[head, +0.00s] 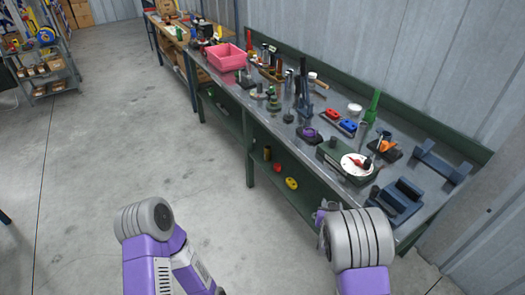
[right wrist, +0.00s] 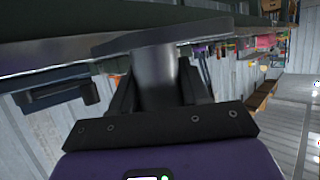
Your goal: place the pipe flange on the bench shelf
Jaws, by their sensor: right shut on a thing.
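In the right wrist view my right gripper (right wrist: 158,92) is shut on the pipe flange (right wrist: 155,75), a grey metal cylinder between the two dark fingers. A wide, flat grey part joins its far end. In the head view my right forearm stands beside the bench's front edge and hides most of the gripper and flange. The bench shelf (head: 228,118) is the green lower board under the grey bench top. My left arm shows at the bottom left, but its gripper is out of view.
A yellow part (head: 291,183) and a red part (head: 277,167) lie on the shelf. The bench top (head: 325,97) above is crowded with tools, a pink bin (head: 226,57) and blue blocks (head: 402,197). The floor (head: 120,130) to the left is clear.

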